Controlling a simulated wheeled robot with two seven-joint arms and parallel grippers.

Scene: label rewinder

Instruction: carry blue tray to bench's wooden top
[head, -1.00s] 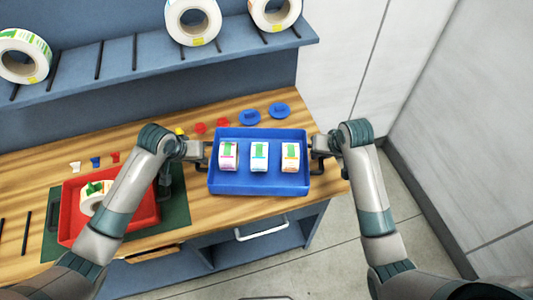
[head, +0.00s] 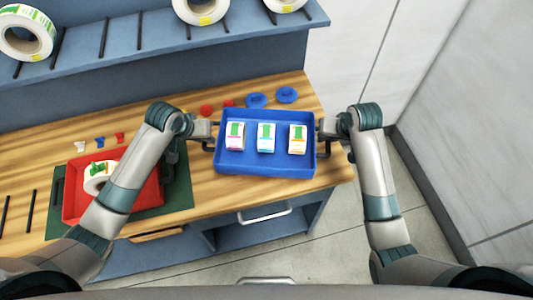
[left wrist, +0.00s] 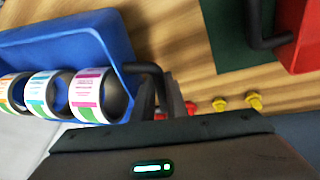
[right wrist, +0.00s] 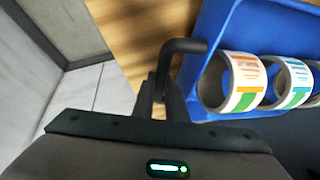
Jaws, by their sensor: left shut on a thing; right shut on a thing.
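The blue tray (head: 265,170) is over the right end of the bench's wooden top (head: 207,187) in the head view. It looks level and holds three white label rolls (head: 266,138) in a row. My left gripper (head: 208,143) is shut on its left handle, which also shows in the left wrist view (left wrist: 146,68). My right gripper (head: 323,140) is shut on its right handle, seen in the right wrist view (right wrist: 186,46). I cannot tell whether the tray's underside touches the wood; it is hidden.
A red tray (head: 78,206) with a label roll lies on a green mat (head: 178,200) to the left. Blue discs (head: 256,100) and small red pieces (head: 207,109) lie just behind the blue tray. A shelf (head: 140,45) with large rolls is behind.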

